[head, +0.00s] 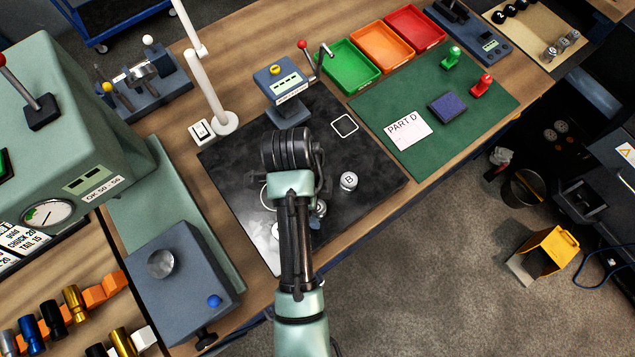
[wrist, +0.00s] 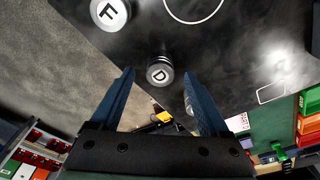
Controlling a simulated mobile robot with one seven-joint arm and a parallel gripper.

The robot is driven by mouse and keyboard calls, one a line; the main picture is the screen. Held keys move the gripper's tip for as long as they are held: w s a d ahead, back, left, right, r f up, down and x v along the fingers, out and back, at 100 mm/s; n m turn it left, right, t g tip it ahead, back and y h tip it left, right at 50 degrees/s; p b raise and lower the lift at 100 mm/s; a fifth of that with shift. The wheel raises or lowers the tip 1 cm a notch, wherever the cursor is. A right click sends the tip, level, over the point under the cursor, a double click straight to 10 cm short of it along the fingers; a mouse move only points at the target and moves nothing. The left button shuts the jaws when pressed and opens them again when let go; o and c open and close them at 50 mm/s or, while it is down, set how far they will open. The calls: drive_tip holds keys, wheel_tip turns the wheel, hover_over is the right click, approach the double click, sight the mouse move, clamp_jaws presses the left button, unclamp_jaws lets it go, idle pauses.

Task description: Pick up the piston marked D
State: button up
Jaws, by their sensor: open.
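The piston marked D (wrist: 159,75) is a short grey cylinder with a pale lettered top, standing on the black plate in the wrist view. My gripper (wrist: 159,77) is open, with its two blue fingers spread. D shows between the fingertips, and I cannot tell how far beyond them it is. The piston marked F (wrist: 110,12) stands at the upper left of that view. In the head view the piston marked B (head: 348,181) stands right of my arm. Another piston (head: 319,208) is partly hidden by my arm, its letter unreadable.
The black plate (head: 375,160) has a white square outline (head: 344,125). A grey device (head: 277,82) stands at its back edge. A green mat (head: 455,120) with a PART D card (head: 408,130) and a blue pad (head: 448,107) lies to the right.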

drive_tip(key=shift+d+f, duration=0.15)
drive_tip(key=shift+f, duration=1.2)
clamp_jaws()
